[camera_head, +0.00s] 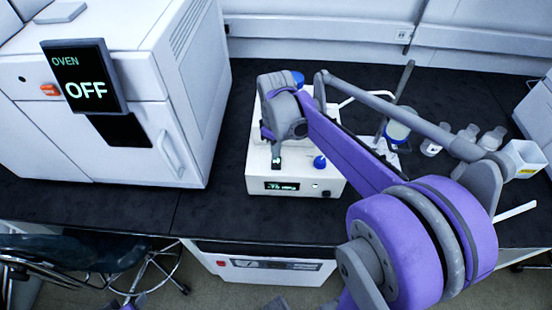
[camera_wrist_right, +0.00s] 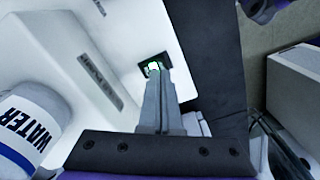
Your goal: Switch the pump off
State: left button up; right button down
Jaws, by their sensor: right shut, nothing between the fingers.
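The pump (camera_head: 258,184) is a white box on the black bench, with a lit front display (camera_head: 282,186) that seems to read -75 and a blue knob (camera_head: 320,162). A black switch with a green light (camera_wrist_right: 154,65) sits on its white face. My right gripper (camera_head: 277,160) reaches down over the pump from the right. In the wrist view its fingers (camera_wrist_right: 157,75) are shut, empty, and their tips overlap the lower edge of the switch. I cannot tell whether they touch it. My left gripper is not visible.
A large white oven (camera_head: 190,110) with a screen reading OFF (camera_head: 85,76) stands left of the pump. Several bottles and a white container (camera_head: 522,160) stand to the right. A bottle labelled WATER (camera_wrist_right: 28,125) is near my right wrist. A white unit (camera_head: 240,272) sits below the bench.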

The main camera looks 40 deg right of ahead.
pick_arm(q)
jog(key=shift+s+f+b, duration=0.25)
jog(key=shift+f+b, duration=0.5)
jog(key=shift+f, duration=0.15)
pick_arm(e)
jog(key=shift+f, duration=1.2)
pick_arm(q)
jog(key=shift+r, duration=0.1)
pick_arm(e)
jog(key=shift+r, duration=0.1)
jog(key=shift+r+p, duration=2.1)
jog(key=shift+r, duration=1.35)
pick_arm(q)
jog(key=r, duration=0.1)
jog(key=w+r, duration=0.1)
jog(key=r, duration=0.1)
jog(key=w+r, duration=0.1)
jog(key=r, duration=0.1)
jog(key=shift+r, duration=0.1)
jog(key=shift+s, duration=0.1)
